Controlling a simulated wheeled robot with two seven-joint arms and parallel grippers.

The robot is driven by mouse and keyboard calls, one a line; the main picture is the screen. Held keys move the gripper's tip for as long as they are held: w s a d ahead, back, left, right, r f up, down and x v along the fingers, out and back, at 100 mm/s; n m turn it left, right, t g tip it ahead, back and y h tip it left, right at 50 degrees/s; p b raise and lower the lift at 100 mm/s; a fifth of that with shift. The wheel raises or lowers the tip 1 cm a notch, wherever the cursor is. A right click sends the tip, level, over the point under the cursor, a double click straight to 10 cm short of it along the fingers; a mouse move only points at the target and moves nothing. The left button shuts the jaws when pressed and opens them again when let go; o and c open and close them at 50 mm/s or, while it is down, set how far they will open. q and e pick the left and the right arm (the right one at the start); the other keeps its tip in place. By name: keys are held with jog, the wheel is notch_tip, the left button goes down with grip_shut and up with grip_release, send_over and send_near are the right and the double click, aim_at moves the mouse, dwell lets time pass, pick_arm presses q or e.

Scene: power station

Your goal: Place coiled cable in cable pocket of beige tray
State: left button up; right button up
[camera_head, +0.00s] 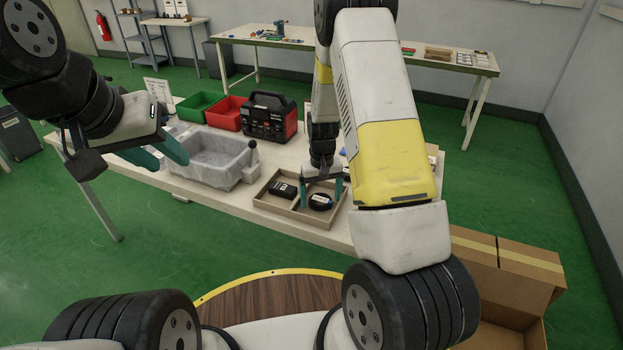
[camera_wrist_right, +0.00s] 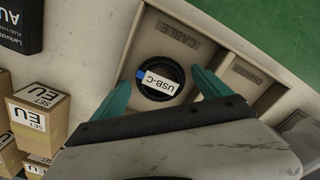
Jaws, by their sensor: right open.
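The beige tray (camera_head: 268,207) lies on the table's front part, with two compartments in view. The black coiled cable (camera_wrist_right: 160,79), tagged USB-C, lies in the compartment marked CABLE in the wrist view; it also shows in the head view (camera_head: 320,202). My right gripper (camera_wrist_right: 160,88) is open, its teal fingers on either side of the cable and apart from it. In the head view this gripper (camera_head: 322,190) points down over the tray. A black charger (camera_head: 283,190) lies in the left compartment. My left gripper (camera_head: 170,158) is open and empty near the grey bin.
A grey bin (camera_head: 215,160), a green bin (camera_head: 200,106), a red bin (camera_head: 228,113) and a black-red power unit (camera_head: 269,116) stand left and behind. Small EU boxes (camera_wrist_right: 40,115) and a black AU box (camera_wrist_right: 20,25) are beside the tray. Cardboard boxes (camera_head: 505,275) stand at right.

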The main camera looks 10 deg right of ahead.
jog(key=shift+r, duration=0.1)
notch_tip(320, 180, up, 12)
notch_tip(320, 180, up, 16)
jog(key=f+t+y, duration=0.1)
jog(key=t+y, duration=0.1)
jog(key=t, duration=0.1)
send_over(321, 200)
jog(key=s+a, duration=0.1)
jog(key=s, duration=0.8)
jog(key=s+r+t, duration=0.1)
jog(key=s+r, duration=0.3)
jog(key=s, duration=0.3)
jog(key=s+a+r+t, duration=0.1)
jog(key=s+r+t, duration=0.1)
jog(key=s, duration=0.6)
jog(key=shift+a+r, duration=0.15)
jog(key=shift+r, duration=0.75)
